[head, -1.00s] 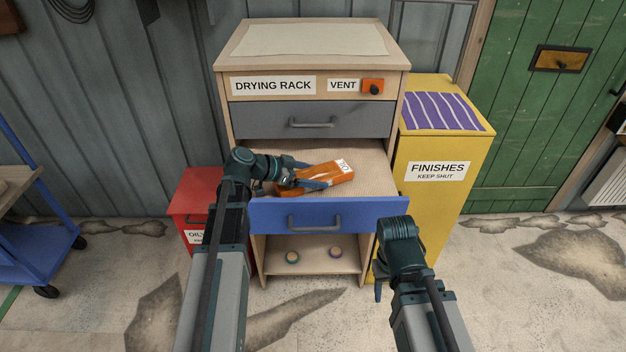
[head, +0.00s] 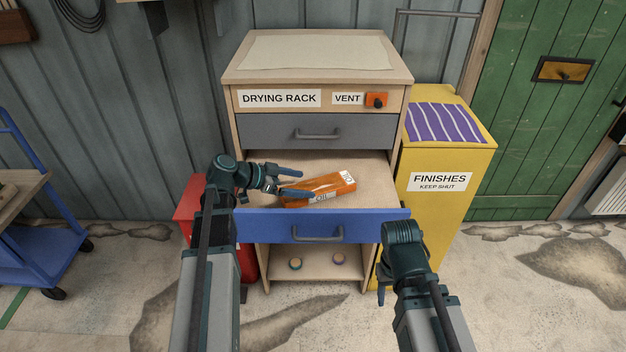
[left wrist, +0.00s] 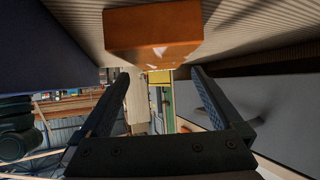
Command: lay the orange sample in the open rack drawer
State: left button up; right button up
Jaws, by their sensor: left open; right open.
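The orange sample (head: 322,188), a block with white labels, lies at a slant inside the open blue-fronted drawer (head: 318,226) of the drying rack. My left gripper (head: 302,182) is open over the drawer, just left of the sample, with its fingers spread and apart. In the left wrist view the sample (left wrist: 152,32) shows beyond the open fingers, near the top, with nothing between the fingertips. My right gripper (head: 382,290) hangs low in front of the rack's right side, open and empty.
A grey closed drawer (head: 317,131) sits above the open one. A yellow finishes cabinet (head: 447,205) stands right of the rack, and a red bin (head: 188,196) stands left. A shelf below holds two small round objects. Floor is free in front.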

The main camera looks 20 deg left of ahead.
pick_arm(q)
jog(key=p+v, duration=0.2)
jog(key=v, duration=0.3)
jog(key=shift+s+a+r, duration=0.15)
jog(key=shift+s+a, duration=0.1)
jog(key=shift+a, duration=0.05)
pick_arm(e)
notch_tip(320, 180, up, 3)
jog(key=shift+f, duration=0.1)
jog(key=shift+s, duration=0.1)
